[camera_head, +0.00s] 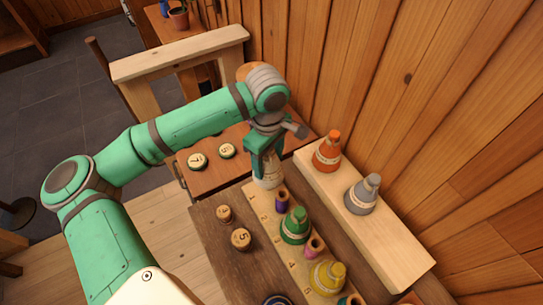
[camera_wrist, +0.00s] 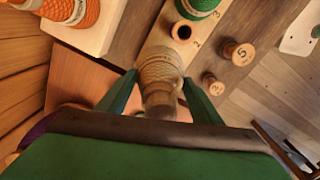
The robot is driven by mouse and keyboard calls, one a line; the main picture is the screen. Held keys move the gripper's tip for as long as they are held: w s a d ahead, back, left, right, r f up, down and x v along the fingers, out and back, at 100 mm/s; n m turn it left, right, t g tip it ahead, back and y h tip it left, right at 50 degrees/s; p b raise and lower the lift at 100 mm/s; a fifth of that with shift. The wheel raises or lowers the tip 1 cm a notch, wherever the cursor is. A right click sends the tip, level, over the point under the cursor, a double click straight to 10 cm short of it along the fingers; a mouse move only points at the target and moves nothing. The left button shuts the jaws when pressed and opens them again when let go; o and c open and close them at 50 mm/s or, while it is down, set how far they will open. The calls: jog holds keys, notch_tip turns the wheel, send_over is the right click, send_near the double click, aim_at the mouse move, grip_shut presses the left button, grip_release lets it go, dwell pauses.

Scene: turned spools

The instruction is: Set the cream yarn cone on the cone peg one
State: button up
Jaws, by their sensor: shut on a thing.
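The cream yarn cone (camera_head: 268,180) is upright or nearly so at the far end of the numbered peg board (camera_head: 262,217), beside the number 1. My gripper (camera_head: 264,166) is above it and shut on its upper part. In the wrist view the cream cone (camera_wrist: 160,70) sits between the two fingers of my gripper (camera_wrist: 160,92), over the board's end. Cone peg one is hidden by the cone, and I cannot tell whether the cone is around it or just above it.
On the board stand a purple spool (camera_head: 282,201), a green cone (camera_head: 295,226), a pink spool (camera_head: 314,247) and a yellow cone (camera_head: 327,277). An orange cone (camera_head: 327,152) and a grey cone (camera_head: 362,194) stand on a pale shelf (camera_head: 390,245) along the wall.

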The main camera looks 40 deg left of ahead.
aim_at(269, 174)
jog(key=shift+f, duration=2.65)
jog(key=shift+f, duration=0.15)
jog(key=shift+f, duration=0.85)
jog(key=shift+d, duration=0.1)
jog(key=shift+f, duration=0.55)
